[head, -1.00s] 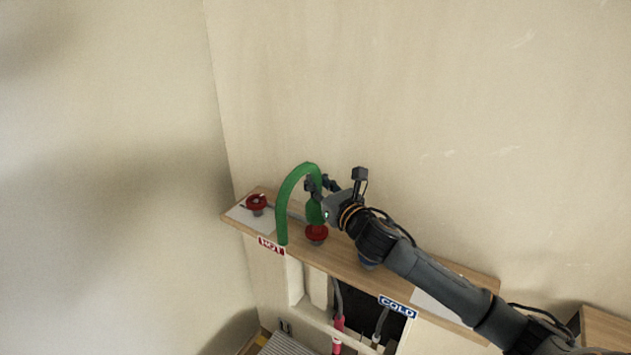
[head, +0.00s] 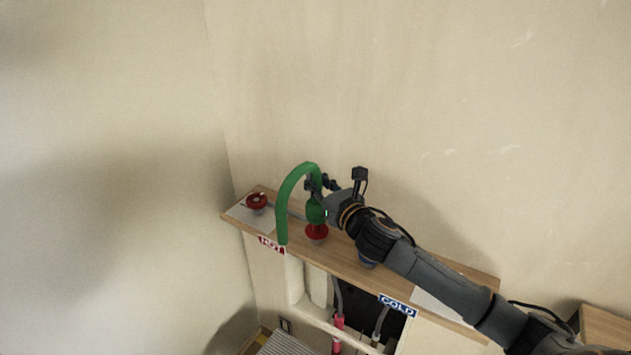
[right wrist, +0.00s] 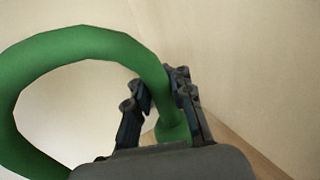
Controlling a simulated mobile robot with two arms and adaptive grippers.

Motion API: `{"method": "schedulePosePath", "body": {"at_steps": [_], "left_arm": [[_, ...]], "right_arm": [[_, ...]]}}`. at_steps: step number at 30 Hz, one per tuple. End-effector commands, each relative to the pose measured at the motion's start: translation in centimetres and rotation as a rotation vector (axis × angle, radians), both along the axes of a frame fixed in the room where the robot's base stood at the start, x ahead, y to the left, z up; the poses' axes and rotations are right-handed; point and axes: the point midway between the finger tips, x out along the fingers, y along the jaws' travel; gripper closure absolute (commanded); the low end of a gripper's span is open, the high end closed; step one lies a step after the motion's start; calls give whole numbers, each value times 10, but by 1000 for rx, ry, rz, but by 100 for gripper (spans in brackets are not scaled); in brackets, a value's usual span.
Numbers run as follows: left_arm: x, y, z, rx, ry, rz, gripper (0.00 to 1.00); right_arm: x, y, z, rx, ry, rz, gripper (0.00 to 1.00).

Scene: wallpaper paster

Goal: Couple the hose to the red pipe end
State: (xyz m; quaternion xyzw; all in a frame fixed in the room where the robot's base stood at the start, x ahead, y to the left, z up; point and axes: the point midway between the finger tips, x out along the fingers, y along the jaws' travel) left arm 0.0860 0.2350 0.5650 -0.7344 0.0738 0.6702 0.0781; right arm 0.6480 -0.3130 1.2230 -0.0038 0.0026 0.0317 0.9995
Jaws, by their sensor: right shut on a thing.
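The green hose (head: 290,187) arches up over the shelf and comes down at its right end to a wider green part (head: 315,211). That end is right above the red pipe end (head: 317,231) on the shelf; whether it is seated cannot be told. My right gripper (head: 323,185) is shut on the hose near this end. In the right wrist view the hose (right wrist: 85,42) loops to the left and passes down between the fingers (right wrist: 158,100). The hose's other end hangs by the shelf's front edge near the HOT label. My left gripper is not in view.
The wooden shelf (head: 350,255) carries a second red round fitting (head: 256,202) at the left. HOT (head: 271,246) and COLD (head: 398,307) labels sit on its front edge. Pipes show in the opening below. Walls stand behind and to the left.

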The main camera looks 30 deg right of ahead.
Motion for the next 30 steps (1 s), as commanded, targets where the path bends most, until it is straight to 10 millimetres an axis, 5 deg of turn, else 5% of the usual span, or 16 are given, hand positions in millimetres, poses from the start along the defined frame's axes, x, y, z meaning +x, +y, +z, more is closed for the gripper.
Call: {"method": "schedulePosePath", "body": {"at_steps": [30], "left_arm": [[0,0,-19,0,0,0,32]], "right_arm": [[0,0,-25,-1,-2,1,100]]}}
